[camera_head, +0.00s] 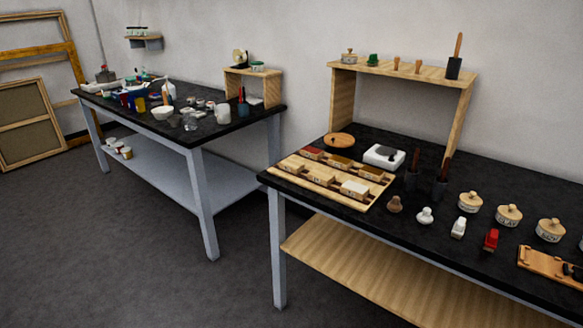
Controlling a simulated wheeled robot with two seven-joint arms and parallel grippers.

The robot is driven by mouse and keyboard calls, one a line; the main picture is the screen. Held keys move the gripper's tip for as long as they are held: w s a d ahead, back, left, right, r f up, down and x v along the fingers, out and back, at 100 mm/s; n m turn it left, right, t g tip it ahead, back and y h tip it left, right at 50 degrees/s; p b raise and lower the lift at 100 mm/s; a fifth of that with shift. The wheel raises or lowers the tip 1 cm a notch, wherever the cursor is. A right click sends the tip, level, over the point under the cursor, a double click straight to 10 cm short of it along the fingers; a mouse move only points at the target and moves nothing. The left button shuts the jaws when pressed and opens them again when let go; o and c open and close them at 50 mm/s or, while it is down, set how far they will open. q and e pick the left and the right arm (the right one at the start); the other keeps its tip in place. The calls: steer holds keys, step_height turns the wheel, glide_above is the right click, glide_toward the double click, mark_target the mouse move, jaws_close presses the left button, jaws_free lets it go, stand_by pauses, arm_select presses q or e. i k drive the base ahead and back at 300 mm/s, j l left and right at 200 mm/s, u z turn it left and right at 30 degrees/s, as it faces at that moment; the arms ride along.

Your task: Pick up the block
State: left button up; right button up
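Several block-like pieces sit in rows on a wooden tray (346,202) at the left end of the right-hand black table. In the front row are a tan block (292,164), another tan block (320,178) and a paler block (354,189). The row behind has darker or reddish tops. A small red piece (491,240) and a white piece (458,228) stand farther right on the same table. I cannot tell which of these is the task's block. Neither of my grippers is in view.
The right table (490,183) also holds lidded pots (509,216), a white device (384,156), dark upright holders and a wooden shelf stand (400,69). A cluttered second table (188,137) stands left. Grey floor (130,250) is clear in front.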

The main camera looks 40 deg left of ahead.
mark_target(293, 166)
steer(key=j, duration=0.55)
steer(key=i+j+u, duration=0.1)
steer(key=j, duration=0.45)
steer(key=i+j+u, duration=0.1)
steer(key=j, duration=0.45)
